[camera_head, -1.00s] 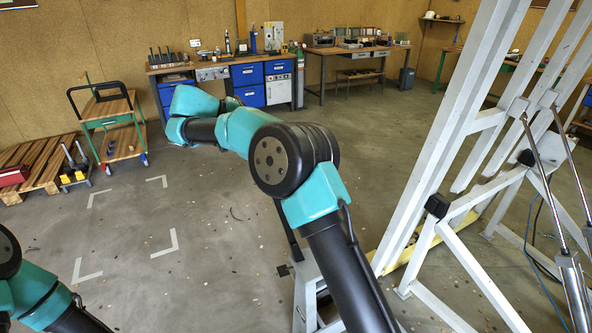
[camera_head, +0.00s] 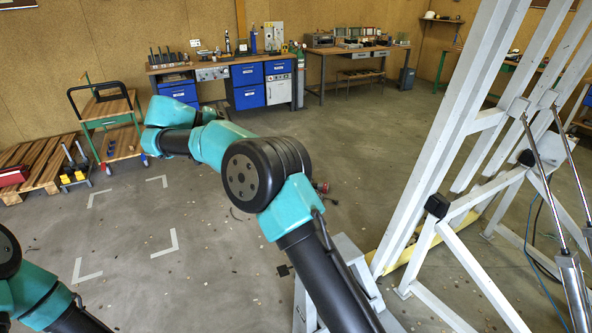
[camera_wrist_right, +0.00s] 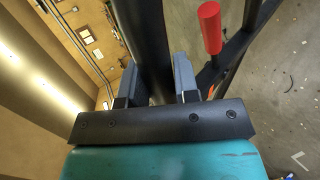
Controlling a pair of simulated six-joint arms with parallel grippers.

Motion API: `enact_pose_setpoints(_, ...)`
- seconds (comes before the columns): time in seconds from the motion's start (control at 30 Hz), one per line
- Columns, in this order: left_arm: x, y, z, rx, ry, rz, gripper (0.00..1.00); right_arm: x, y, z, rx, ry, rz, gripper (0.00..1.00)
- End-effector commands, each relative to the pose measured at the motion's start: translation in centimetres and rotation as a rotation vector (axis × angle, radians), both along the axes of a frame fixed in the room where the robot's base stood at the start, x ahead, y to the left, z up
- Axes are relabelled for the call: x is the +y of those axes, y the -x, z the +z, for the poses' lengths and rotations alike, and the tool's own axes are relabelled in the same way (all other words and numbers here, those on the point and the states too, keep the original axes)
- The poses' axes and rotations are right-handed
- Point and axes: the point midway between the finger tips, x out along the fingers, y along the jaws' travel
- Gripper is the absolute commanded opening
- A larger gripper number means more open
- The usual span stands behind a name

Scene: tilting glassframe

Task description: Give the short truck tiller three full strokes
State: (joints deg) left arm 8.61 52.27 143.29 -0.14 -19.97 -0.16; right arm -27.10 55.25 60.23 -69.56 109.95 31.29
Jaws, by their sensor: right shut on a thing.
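In the right wrist view my right gripper (camera_wrist_right: 158,76) is shut on a dark round bar (camera_wrist_right: 146,28), with one grey finger on each side of it. The bar runs up out of the picture; I cannot tell from this view whether it is the short truck tiller. A red grip (camera_wrist_right: 210,28) stands just right of the bar, beside dark bars. In the head view my right arm hides the gripper and what it holds. A small red thing shows past the arm (camera_head: 321,187). My left gripper is out of view.
A white frame (camera_head: 436,130) with struts and cylinders (camera_head: 574,285) stands at the right. A green trolley (camera_head: 112,112), a wooden pallet (camera_head: 38,160) and workbenches (camera_head: 357,52) stand farther back. Open floor (camera_head: 130,225) with white corner marks lies at the left.

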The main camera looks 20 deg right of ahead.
Motion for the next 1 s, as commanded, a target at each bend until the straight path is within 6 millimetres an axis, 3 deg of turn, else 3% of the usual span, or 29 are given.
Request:
enact_pose_setpoints(0.03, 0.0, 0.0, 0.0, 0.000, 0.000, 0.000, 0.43, 0.7, -0.1, -0.8, 0.012, -0.001, 0.002, 0.00)
enact_pose_setpoints(0.6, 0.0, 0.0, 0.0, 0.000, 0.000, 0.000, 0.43, 6.5, -0.1, -2.8, 0.012, -0.001, 0.002, 0.00)
enact_pose_setpoints(1.0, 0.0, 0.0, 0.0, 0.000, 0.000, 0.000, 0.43, 6.8, 0.0, -2.8, 0.010, 0.000, -0.004, 0.00)
